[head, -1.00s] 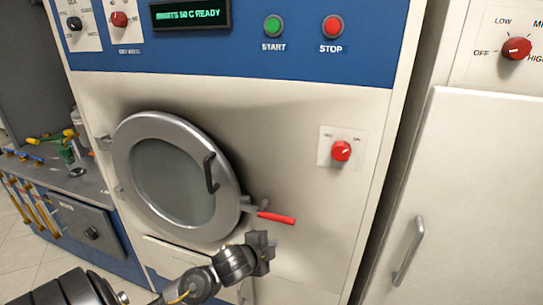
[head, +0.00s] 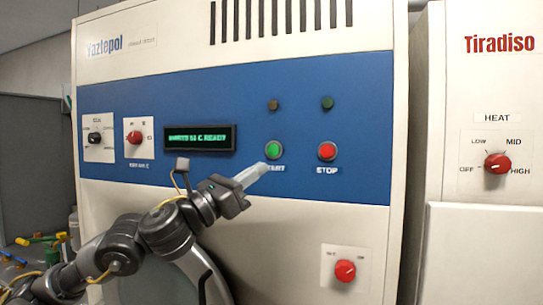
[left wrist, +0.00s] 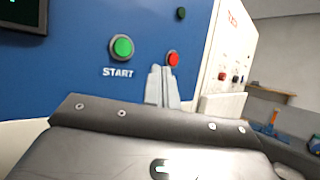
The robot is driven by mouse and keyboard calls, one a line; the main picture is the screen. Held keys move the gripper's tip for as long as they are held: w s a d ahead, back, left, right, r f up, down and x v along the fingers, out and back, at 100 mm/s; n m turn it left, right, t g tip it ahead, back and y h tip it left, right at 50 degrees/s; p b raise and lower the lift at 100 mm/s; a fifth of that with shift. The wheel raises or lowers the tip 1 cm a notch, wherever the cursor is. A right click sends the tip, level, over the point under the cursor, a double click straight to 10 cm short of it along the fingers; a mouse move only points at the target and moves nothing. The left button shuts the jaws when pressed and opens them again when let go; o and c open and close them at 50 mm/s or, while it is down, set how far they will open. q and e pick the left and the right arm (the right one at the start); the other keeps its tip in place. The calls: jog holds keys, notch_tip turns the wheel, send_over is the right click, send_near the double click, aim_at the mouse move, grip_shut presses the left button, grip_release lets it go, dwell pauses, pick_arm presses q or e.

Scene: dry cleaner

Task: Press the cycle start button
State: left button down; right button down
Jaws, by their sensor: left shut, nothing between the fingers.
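The green START button (head: 273,149) sits on the blue control panel (head: 230,178) of the machine, left of the red STOP button (head: 327,151). My left gripper (head: 262,168) is shut and empty, its fingertips just below the START button and partly over its label. In the left wrist view the shut fingers (left wrist: 161,72) point at the panel, right of the START button (left wrist: 122,47) and just below the STOP button (left wrist: 172,58). I cannot tell whether the fingertips touch the panel. The display (head: 198,139) shows green text ending in READY. My right gripper is not in view.
Dials (head: 134,137) are on the panel's left, and a red knob (head: 344,270) is below it on the right. The round door (head: 150,285) is partly hidden behind my left arm. A second machine with a heat knob (head: 497,163) stands at the right.

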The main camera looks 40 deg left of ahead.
pick_arm(q)
jog(key=s+r+m, duration=0.2)
jog(key=r, duration=0.1)
jog(key=shift+m+h, duration=0.3)
jog(key=shift+h, duration=0.1)
jog(key=p, duration=0.3)
send_near(273, 150)
jog(key=w+d+r, duration=0.3)
jog(key=d+r, duration=0.1)
jog(key=shift+w+a+f, duration=0.2)
jog(key=shift+w+a, duration=0.2)
jog(key=shift+w, duration=0.15)
dwell(0.9)
